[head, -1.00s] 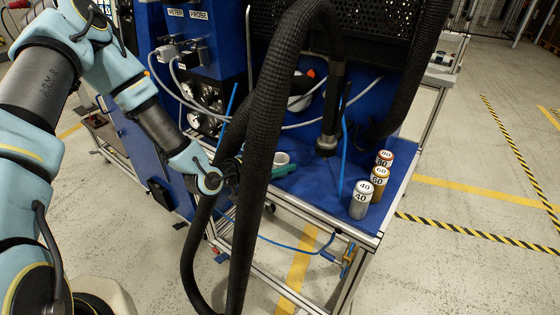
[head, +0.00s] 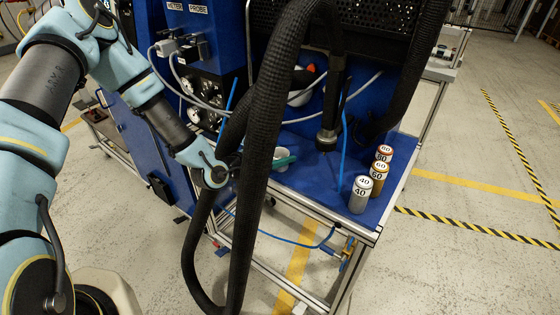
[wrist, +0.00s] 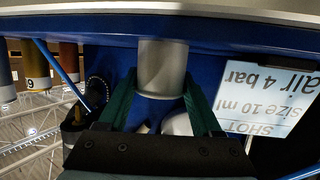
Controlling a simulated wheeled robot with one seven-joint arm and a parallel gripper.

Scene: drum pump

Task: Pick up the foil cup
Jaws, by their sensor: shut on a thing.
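The foil cup (wrist: 163,68) is a pale grey, smooth-sided cup. It sits between the two green fingers of my gripper (wrist: 161,92) in the wrist view, one finger against each side. In the head view the cup (head: 281,153) shows small and pale over the blue bench top, with a green finger of my gripper (head: 287,162) across it. My gripper is shut on the cup. The black hose hides part of my gripper in the head view. I cannot tell whether the cup's base touches the bench.
A thick black hose (head: 262,110) hangs in front of my gripper. Cans marked 40 (head: 361,194), 60 (head: 378,178) and 80 (head: 384,153) stand on the bench's right side. A nozzle (head: 327,138) hangs right of the cup. Bare blue bench top (head: 318,178) lies between.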

